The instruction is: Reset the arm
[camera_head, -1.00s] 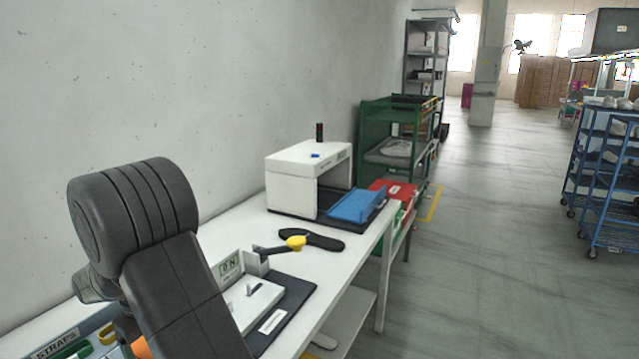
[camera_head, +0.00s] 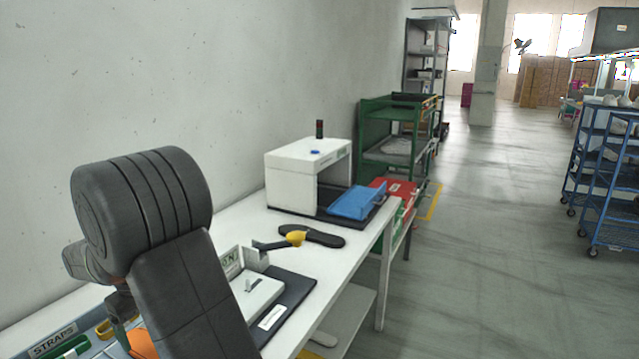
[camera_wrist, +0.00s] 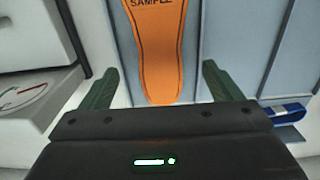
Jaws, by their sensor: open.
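My gripper (camera_wrist: 158,85) shows in the wrist view with its two dark green fingers spread wide and nothing between them. An orange sole-shaped piece marked SAMPLE (camera_wrist: 156,45) lies in a grey-blue tray (camera_wrist: 225,45) beyond the fingers, apart from them. In the head view my dark arm covers the lower left, and part of the orange piece (camera_head: 141,344) shows beside it.
A white bench (camera_head: 345,262) runs along the wall with a clamp fixture with a yellow knob (camera_head: 296,238), a black sole (camera_head: 325,239), a white box machine (camera_head: 290,180) and a blue tray (camera_head: 357,203). A STRAPS bin (camera_head: 52,342) sits lower left.

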